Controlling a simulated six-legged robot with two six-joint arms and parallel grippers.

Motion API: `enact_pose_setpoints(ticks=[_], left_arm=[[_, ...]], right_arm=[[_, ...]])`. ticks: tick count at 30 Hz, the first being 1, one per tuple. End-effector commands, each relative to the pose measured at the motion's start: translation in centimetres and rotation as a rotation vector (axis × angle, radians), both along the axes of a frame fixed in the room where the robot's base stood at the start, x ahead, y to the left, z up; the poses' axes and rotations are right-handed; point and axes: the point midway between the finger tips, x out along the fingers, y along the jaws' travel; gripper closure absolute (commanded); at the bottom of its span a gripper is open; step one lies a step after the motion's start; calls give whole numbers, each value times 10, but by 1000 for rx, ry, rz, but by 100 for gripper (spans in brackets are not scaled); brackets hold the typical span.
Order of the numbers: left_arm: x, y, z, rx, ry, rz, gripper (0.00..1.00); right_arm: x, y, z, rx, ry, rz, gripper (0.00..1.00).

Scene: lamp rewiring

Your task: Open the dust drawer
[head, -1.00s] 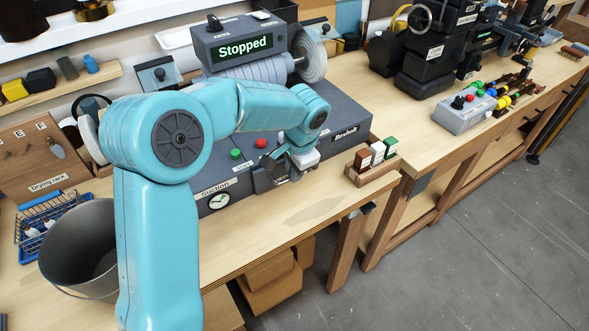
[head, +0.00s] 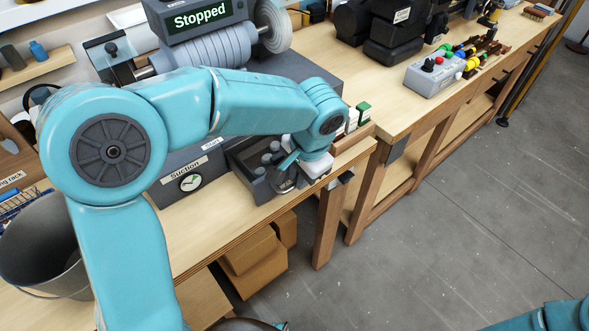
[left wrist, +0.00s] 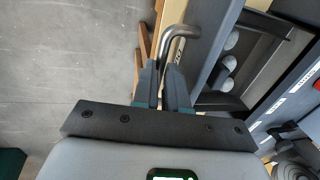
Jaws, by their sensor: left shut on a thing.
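The dust drawer (head: 259,189) is a dark grey box low on the front of the grey machine, and it stands pulled out over the bench edge. Several grey cylindrical pieces show inside it. In the left wrist view, the drawer's labelled front (left wrist: 207,45) and its bent metal handle (left wrist: 183,31) show. My left gripper (head: 287,176) is at the drawer front, partly hidden by its own wrist. In the left wrist view, its fingers (left wrist: 163,82) are closed on the handle. My right gripper is out of view.
The machine's display (head: 200,15) reads "Stopped". A suction gauge (head: 191,182) sits left of the drawer. Coloured blocks (head: 357,116) stand to its right. A grey bucket (head: 45,255) is at the left. Cardboard boxes (head: 256,262) lie under the bench. The floor in front is clear.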

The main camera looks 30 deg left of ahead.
Motion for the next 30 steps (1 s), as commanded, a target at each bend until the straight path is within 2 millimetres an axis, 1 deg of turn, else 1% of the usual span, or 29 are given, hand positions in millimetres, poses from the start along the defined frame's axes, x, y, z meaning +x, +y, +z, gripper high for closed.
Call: enact_pose_setpoints(ticks=[3,4,5,6,15,17,19,20,23,30], left_arm=[[0,1,1,1,-1,1,100],[0,1,1,1,-1,1,84],[0,1,1,0,-1,1,75],[0,1,1,0,-1,1,62],[0,1,2,0,0,1,62],[1,0,5,0,-2,1,62],[0,-2,13,0,-3,1,62],[0,-3,18,-1,-4,1,62],[-1,-7,41,-1,-7,-1,62],[-6,-18,106,-2,-7,0,62]], right_arm=[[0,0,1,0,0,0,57],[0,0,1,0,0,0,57],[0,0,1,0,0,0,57],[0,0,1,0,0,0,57],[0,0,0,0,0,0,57],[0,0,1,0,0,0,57],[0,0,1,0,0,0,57],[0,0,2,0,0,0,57],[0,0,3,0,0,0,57],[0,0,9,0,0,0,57]])
